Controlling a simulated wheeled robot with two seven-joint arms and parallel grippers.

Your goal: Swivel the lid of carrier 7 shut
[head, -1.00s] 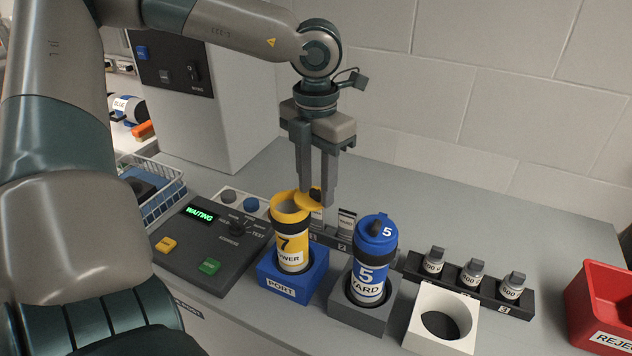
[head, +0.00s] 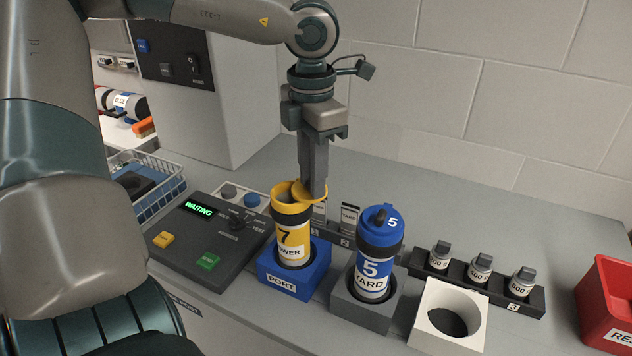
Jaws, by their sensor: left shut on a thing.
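Carrier 7 (head: 292,237) is a yellow and white tube with a black band, upright in the blue holder marked PORT (head: 290,284). Its yellow lid (head: 304,191) is swung aside to the right and back, and part of the carrier's mouth shows open at the left. My left gripper (head: 313,194) points straight down at the lid and is shut on it, probably on its knob; the fingers hide the grip itself. My right gripper is not in view.
Blue carrier 5 (head: 376,262) stands close on the right in a grey holder (head: 355,308). A white empty ring holder (head: 415,330), a rack of small weights (head: 525,299) and a red bin (head: 606,305) lie further right. A control panel (head: 222,262) reading WAITING is on the left.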

